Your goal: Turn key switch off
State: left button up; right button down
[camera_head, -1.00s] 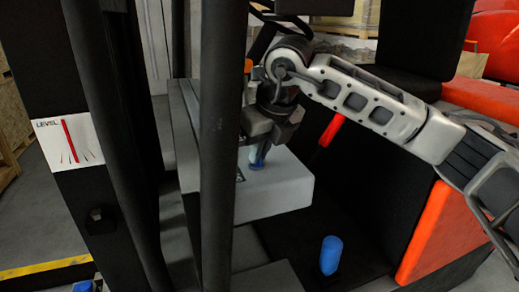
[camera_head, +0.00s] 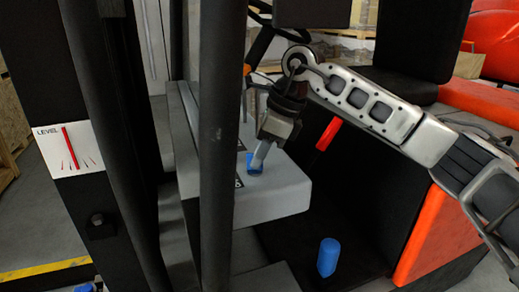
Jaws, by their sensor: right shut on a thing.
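The key switch (camera_head: 254,168) is a small blue piece on top of the grey console box (camera_head: 275,196), right of the dark post. My right gripper (camera_head: 261,155) comes down from above and is shut on the key switch, its fingers tilted. Dark label marks show on the box beside it, partly hidden by the post. My left gripper is out of view.
A dark vertical post (camera_head: 222,150) stands close to the left of my gripper. A blue cylinder (camera_head: 328,256) stands on the dark floor below the box. A red lever (camera_head: 329,133) is right of the box. A white LEVEL label (camera_head: 66,148) is on the left frame.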

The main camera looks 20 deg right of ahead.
jog(key=n, duration=0.1)
jog(key=n+g+p, duration=0.1)
jog(key=n, duration=0.1)
jog(key=n+p, duration=0.1)
jog(key=n, duration=0.1)
jog(key=shift+w+g, duration=0.25)
jog(key=shift+g, duration=0.15)
dwell(0.3)
jog(key=c, duration=1.6)
grip_release()
jog(key=v, duration=1.6)
jog(key=shift+w+d, duration=0.15)
jog(key=shift+d, duration=0.05)
jog(key=shift+f, duration=0.1)
